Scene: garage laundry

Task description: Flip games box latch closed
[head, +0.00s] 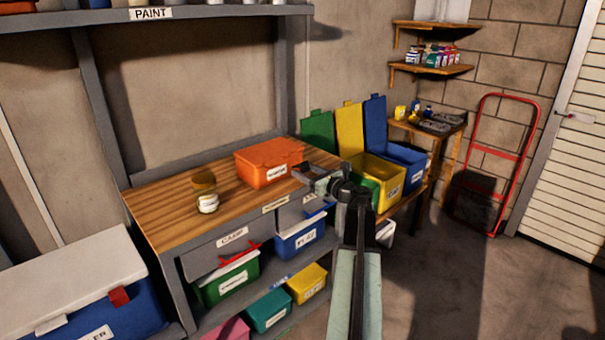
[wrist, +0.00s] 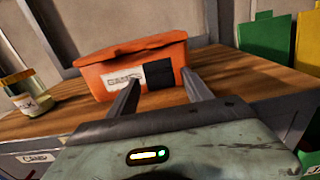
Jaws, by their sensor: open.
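The orange games box (head: 268,162) sits on the wooden workbench, its white label facing the front; it also shows in the wrist view (wrist: 105,70). Its orange lid (wrist: 140,48) covers the top. A dark square patch (wrist: 159,75) lies beside the label on the front face; I cannot tell whether it is the latch or a shadow. My gripper (head: 308,174) is open and empty at the box's right front, above the bench edge. In the wrist view my two fingers (wrist: 161,75) point at the front face around the dark patch. Contact is unclear.
A jar (head: 207,196) stands left of the box on the workbench (head: 160,215). Yellow (head: 385,175) and blue (head: 408,165) bins with raised lids stand to the right. Several boxes fill the shelf below. Open floor lies at the right, before a red hand truck (head: 488,170).

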